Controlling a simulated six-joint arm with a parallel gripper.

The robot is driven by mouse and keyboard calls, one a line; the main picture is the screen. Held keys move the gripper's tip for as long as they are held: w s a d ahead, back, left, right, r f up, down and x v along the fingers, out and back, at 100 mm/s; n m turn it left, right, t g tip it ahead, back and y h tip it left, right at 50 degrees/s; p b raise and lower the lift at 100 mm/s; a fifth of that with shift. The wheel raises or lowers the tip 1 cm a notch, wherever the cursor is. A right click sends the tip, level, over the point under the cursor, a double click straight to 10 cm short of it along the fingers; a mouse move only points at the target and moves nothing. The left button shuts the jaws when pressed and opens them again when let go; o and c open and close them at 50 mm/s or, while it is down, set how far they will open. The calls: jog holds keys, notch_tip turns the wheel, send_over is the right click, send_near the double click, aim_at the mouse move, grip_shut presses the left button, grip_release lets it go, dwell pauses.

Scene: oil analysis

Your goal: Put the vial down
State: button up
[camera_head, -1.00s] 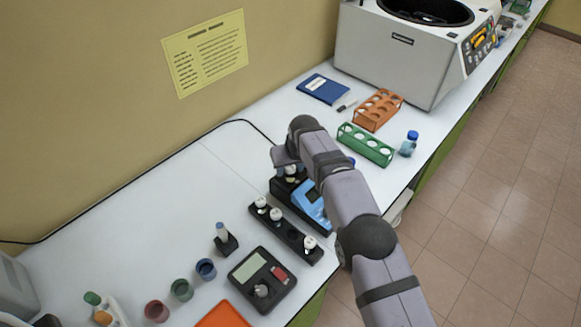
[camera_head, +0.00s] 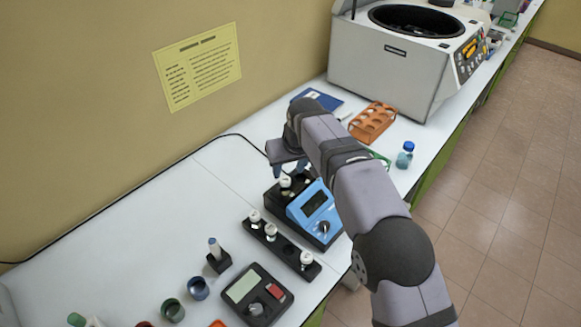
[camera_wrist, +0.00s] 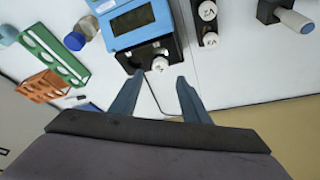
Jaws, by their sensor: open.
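A white-capped vial (camera_head: 285,181) stands upright in the black well part of the blue device (camera_head: 312,208), which has a screen and a knob. In the wrist view the same vial (camera_wrist: 160,64) sits at the device's edge, in line with the gap between my fingers. My gripper (camera_wrist: 156,82) is open and empty, with its fingertips apart from the vial. In the head view my gripper (camera_head: 284,158) is just above and behind the vial, and my arm hides part of that area. The vial's body is mostly hidden in the device.
A black rack (camera_head: 286,246) with several white-capped vials stands beside the device. An orange rack (camera_head: 372,123), a partly hidden green rack (camera_wrist: 54,55) and a blue-capped bottle (camera_head: 404,156) are on the other side. The bench (camera_head: 170,215) left of the device is clear.

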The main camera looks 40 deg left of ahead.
jog(key=shift+b+v, duration=0.3)
jog(key=shift+v, duration=1.35)
jog(key=w+d+f+m+h, duration=0.1)
jog(key=w+d+m, duration=0.25)
jog(key=d, duration=1.15)
jog(key=w+d+f+m+h, duration=0.15)
jog(key=w+d, duration=0.35)
jog(key=d, duration=1)
jog(key=s+d+f+m+h, duration=0.15)
jog(key=s+d+m, duration=0.35)
jog(key=d, duration=1)
jog(key=s+d+f+m+g, duration=0.1)
jog(key=s+d+f, duration=0.1)
jog(key=s+d, duration=0.3)
jog(key=s+d+f+m+g, duration=0.1)
jog(key=s+d+f, duration=0.2)
jog(key=s, duration=0.6)
jog(key=d, duration=0.2)
jog(key=shift+s+d+f, duration=0.25)
jog(key=shift+s+d, duration=0.05)
jog(key=shift+s, duration=0.1)
